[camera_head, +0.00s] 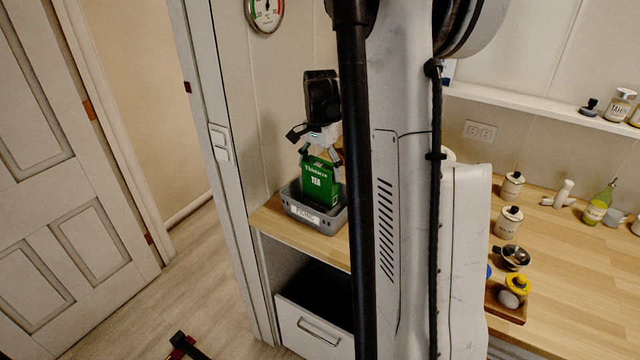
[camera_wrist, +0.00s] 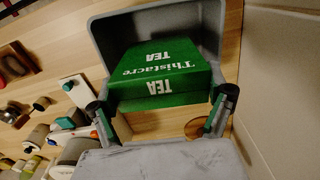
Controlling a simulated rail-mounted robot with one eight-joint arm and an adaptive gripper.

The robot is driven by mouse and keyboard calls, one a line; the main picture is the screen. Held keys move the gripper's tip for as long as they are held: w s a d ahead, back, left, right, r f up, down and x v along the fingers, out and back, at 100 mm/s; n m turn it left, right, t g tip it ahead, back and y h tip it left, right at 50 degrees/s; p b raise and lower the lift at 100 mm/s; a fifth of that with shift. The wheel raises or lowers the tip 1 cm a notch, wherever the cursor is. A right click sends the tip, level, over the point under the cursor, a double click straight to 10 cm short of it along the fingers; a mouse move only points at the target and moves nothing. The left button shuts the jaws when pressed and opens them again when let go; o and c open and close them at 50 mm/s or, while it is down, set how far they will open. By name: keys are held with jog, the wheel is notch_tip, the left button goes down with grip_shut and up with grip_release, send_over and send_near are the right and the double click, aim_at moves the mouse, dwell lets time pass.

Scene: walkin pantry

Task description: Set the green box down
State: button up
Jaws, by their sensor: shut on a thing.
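The green tea box (camera_head: 320,182), with white lettering, stands upright in the grey bin (camera_head: 314,220) on the wooden counter at the left. The bin's front wall hides its lower end, so I cannot tell whether it touches the bin's floor. My gripper (camera_head: 318,152) is above it, shut on its upper part. In the wrist view the green box (camera_wrist: 165,75) lies between my two fingers (camera_wrist: 162,100), with the grey bin's wall (camera_wrist: 103,38) around its far side.
A label is on the bin's front. Below the counter is an open white drawer (camera_head: 312,325). Jars (camera_head: 508,221), a small pan (camera_head: 513,257) and a bottle (camera_head: 597,203) stand on the right counter. The pantry wall (camera_wrist: 283,70) is close beside the bin.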

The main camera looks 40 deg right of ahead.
aim_at(320, 181)
jog(key=shift+f, duration=2.2)
jog(key=shift+f, duration=0.15)
jog(key=o, duration=1.5)
jog(key=shift+o, duration=0.2)
